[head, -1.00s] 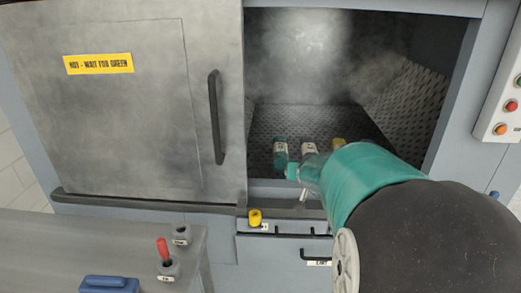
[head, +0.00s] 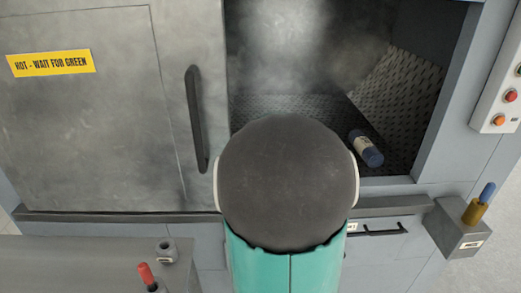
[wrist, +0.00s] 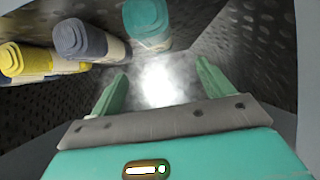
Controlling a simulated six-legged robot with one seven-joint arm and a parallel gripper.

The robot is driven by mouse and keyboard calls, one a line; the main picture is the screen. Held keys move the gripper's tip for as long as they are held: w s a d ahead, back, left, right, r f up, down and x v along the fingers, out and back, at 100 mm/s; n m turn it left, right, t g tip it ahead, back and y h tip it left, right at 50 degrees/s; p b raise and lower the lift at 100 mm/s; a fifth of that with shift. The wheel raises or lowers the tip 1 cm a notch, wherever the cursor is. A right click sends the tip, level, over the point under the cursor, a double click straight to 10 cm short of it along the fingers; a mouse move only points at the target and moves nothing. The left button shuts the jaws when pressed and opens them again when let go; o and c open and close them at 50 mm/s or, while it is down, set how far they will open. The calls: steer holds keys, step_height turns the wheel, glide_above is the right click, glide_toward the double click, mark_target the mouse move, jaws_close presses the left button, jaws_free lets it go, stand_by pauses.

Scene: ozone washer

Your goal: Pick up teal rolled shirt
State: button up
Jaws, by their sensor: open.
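The teal rolled shirt (wrist: 147,20) shows at the top of the wrist view, with a pale band around it. It lies on the perforated floor of the washer chamber. My gripper (wrist: 160,82) is open and empty, its two green fingers spread apart. The roll is beyond the fingertips in the picture, not between them. In the head view my own arm hides both the gripper and the teal roll.
A grey-blue roll (wrist: 85,40) and a yellow roll (wrist: 25,60) lie beside the teal one. The head view shows a blue roll (head: 372,156) at the chamber's right. The sliding door (head: 100,120) covers the left side. Steam hangs inside.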

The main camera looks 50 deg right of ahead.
steer(key=x, duration=1.2)
steer(key=shift+s+d+f, duration=0.15)
steer(key=shift+s+f, duration=0.05)
steer(key=shift+s, duration=0.05)
steer(key=c, duration=1.1)
steer(key=shift+c, duration=0.4)
steer(key=shift+r, duration=0.15)
